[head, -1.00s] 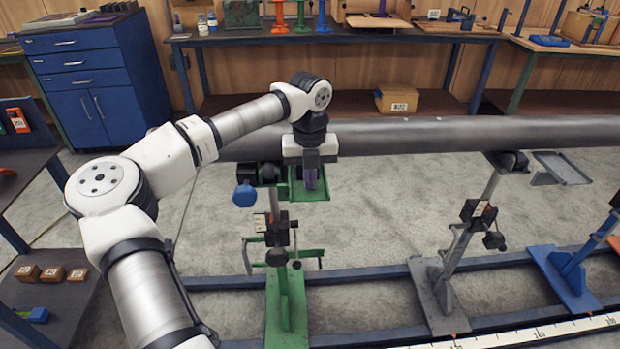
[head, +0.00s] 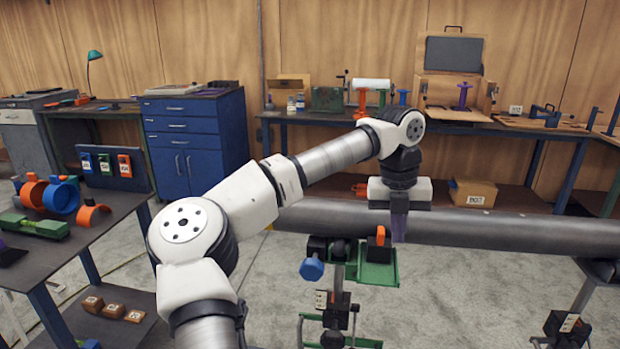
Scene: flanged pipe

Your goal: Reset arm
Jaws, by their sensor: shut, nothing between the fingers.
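A blue knob (head: 312,268) sits to the left of the tray.
A table (head: 88,235) at the left holds orange and blue rings (head: 61,198) and a green part (head: 38,226). A blue drawer cabinet (head: 196,135) and a long workbench (head: 330,116) stand behind. A cardboard box (head: 473,192) is on the bench's lower shelf.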

